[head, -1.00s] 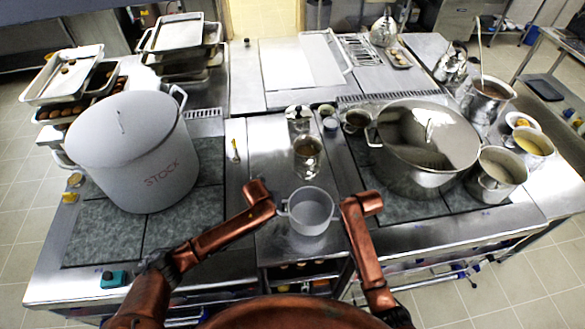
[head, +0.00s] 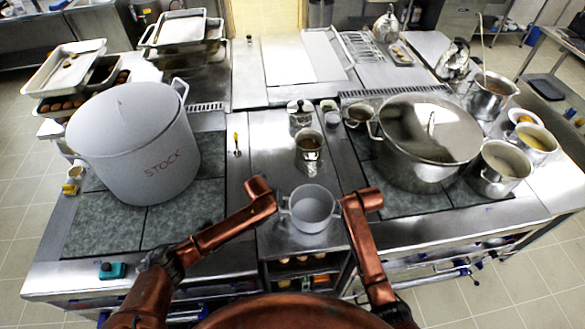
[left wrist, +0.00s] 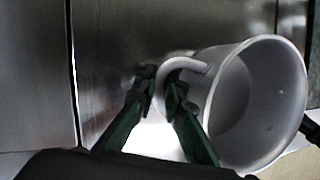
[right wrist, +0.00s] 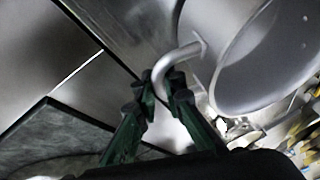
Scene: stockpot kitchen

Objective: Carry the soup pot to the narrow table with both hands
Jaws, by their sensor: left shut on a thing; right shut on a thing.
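The soup pot (head: 312,212) is a small, light grey, empty-looking pot with two side handles, upright at the front of the middle counter strip in the head view. My left gripper (head: 280,208) is shut on its left handle; the left wrist view shows the fingers around the curved handle of the pot (left wrist: 285,60). My right gripper (head: 341,208) is shut on the opposite handle, which shows in the right wrist view (right wrist: 178,60). I cannot tell how far the pot's base is above the counter. A steel table (head: 557,52) at the right edge may be the narrow table.
A big white STOCK pot (head: 135,145) stands on the left hob and a large steel pot (head: 425,170) on the right hob. A small steel pot (head: 309,145) is just behind the soup pot. Several smaller pots crowd the right. Tiled floor (head: 500,285) shows free at the lower right.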

